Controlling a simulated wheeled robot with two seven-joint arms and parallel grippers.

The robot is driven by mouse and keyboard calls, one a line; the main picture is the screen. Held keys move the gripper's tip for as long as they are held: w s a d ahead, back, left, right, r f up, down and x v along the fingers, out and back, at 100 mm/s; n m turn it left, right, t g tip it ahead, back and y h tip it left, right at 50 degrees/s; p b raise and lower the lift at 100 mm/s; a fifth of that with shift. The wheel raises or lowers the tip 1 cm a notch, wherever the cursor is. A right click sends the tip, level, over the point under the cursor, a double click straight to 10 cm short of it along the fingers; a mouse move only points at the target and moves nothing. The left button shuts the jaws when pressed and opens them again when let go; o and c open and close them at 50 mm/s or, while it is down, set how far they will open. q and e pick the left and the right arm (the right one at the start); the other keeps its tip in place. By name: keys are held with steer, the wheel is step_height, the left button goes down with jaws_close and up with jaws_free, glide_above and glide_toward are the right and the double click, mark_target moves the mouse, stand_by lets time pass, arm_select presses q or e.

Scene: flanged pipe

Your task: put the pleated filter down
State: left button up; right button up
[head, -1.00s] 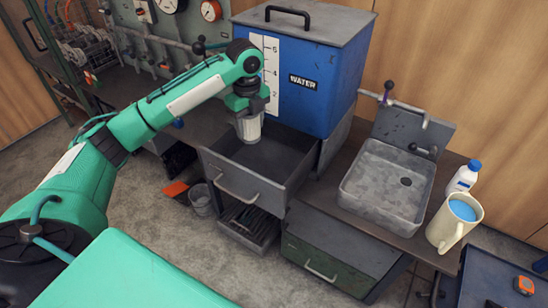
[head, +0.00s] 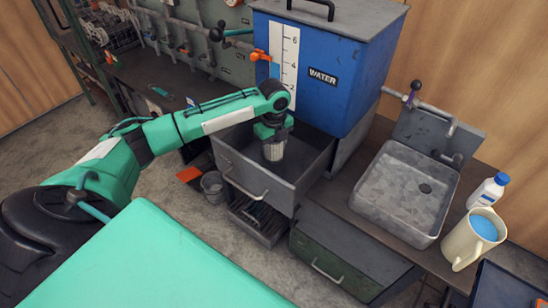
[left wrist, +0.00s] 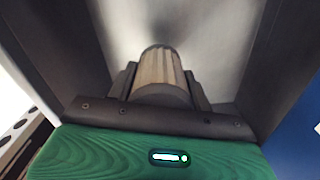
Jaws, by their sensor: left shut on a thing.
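The pleated filter (head: 273,151) is a small pale ribbed cylinder. It hangs upright under my left gripper (head: 272,138), inside the open grey drawer below the blue water tank. In the left wrist view, the filter (left wrist: 160,68) sits between the two dark fingers of my left gripper (left wrist: 160,92), which are shut on it. The grey drawer walls rise around it there. I cannot tell whether the filter's lower end touches the drawer floor. My right gripper does not show.
The open drawer (head: 306,180) has a front handle. The blue water tank (head: 330,62) stands behind it. To the right are a metal sink (head: 405,190), a white bottle (head: 488,190) and a beige jug (head: 473,240) with blue liquid. A small bucket (head: 213,187) stands on the floor.

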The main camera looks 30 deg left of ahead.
mark_target(274, 158)
arm_select(q)
steer(key=shift+f, duration=0.6)
step_height(274, 158, down, 4)
steer(key=shift+r, duration=0.1)
steer(key=o, duration=1.1)
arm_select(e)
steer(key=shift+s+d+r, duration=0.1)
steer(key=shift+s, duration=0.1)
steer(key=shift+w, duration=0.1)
